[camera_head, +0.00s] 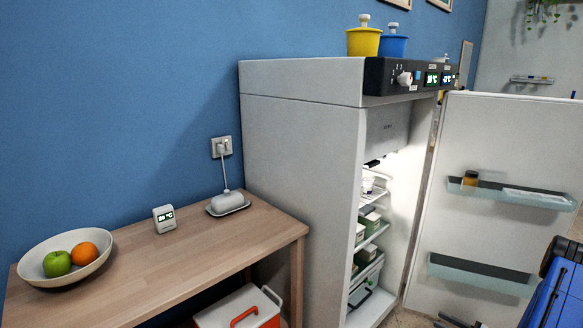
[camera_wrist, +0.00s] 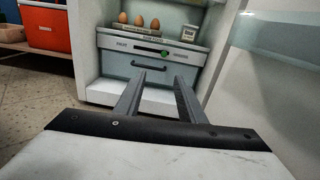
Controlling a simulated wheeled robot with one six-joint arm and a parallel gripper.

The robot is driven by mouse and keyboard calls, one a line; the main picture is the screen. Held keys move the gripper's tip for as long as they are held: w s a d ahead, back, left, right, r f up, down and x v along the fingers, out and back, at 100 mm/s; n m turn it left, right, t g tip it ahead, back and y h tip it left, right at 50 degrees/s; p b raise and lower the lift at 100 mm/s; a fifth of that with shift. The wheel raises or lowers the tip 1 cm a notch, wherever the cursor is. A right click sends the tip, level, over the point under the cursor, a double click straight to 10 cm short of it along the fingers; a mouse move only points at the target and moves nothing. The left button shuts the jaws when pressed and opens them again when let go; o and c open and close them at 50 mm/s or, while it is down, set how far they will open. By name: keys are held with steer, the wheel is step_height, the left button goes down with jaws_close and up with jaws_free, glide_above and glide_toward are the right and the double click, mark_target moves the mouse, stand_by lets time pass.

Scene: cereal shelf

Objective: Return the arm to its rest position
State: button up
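My gripper (camera_wrist: 160,78) shows in the wrist view with its two grey fingers apart and nothing between them. It points at the lower inside of the open fridge (camera_head: 300,150), in front of a drawer (camera_wrist: 120,66) with a dark handle and a green knob. Several brown eggs (camera_wrist: 139,20) stand in a row above the drawer, with a small display device (camera_wrist: 189,32) to their right. I cannot make out my gripper clearly in the head view.
The fridge door (camera_head: 505,130) stands wide open on the right, with bins on its inner side. A wooden table (camera_head: 210,255) on the left holds a fruit bowl (camera_head: 35,265), a small display (camera_head: 164,218) and a grey dish (camera_head: 228,203). A red-orange box (camera_head: 240,308) stands below.

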steer(key=w+a+r+n+g+y, duration=0.2)
steer(key=a+r+n+g, duration=0.55)
steer(key=a+r, duration=0.85)
steer(key=s+a+r+n+g+h, duration=0.2)
steer(key=s+a+r+n, duration=0.2)
steer(key=a+r, duration=0.3)
steer(key=s+a+r+n+g+h, duration=0.1)
steer(key=s+a+r+n+g, duration=0.3)
steer(key=r, duration=0.5)
steer(key=s+a+r+n+h, duration=0.5)
steer(key=s+a+r, duration=0.4)
steer(key=s, duration=0.3)
steer(key=s+r+n+t+h, duration=0.2)
steer(key=s+n, duration=0.1)
steer(key=s, duration=0.4)
steer(key=s+a+r+n+t+h, duration=0.1)
steer(key=s+r+n+t+h, duration=0.2)
steer(key=s, duration=0.5)
steer(key=shift+a+n+h, duration=0.3)
steer(key=shift+n, duration=0.15)
